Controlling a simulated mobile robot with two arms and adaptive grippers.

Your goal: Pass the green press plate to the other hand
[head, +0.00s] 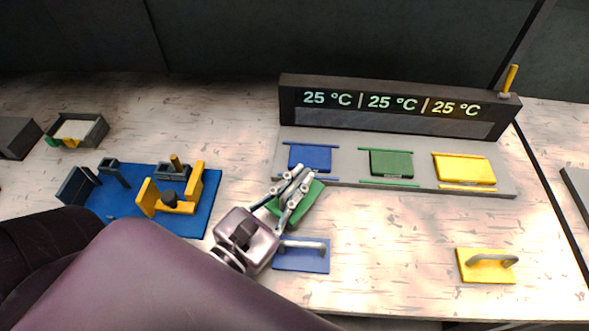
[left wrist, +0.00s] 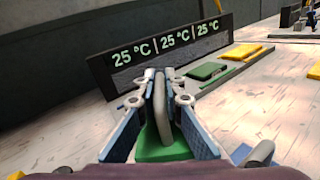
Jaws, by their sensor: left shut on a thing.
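The green press plate (head: 296,208) is under my left gripper (head: 297,178) in the head view, just in front of the grey station. In the left wrist view the green press plate (left wrist: 165,148) has a grey upright handle between the two fingers of my left gripper (left wrist: 160,100). The left gripper is shut on this handle. Part of the plate is hidden by the fingers, and I cannot tell whether it touches the table. My right gripper is not in view.
A grey station (head: 410,185) holds blue, green (head: 391,163) and yellow pads below a "25 °C" display (head: 385,104). A blue plate (head: 302,259) and a yellow plate (head: 486,266) with handles lie in front. A blue mat (head: 205,217) with fixtures is left. Table between the plates is clear.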

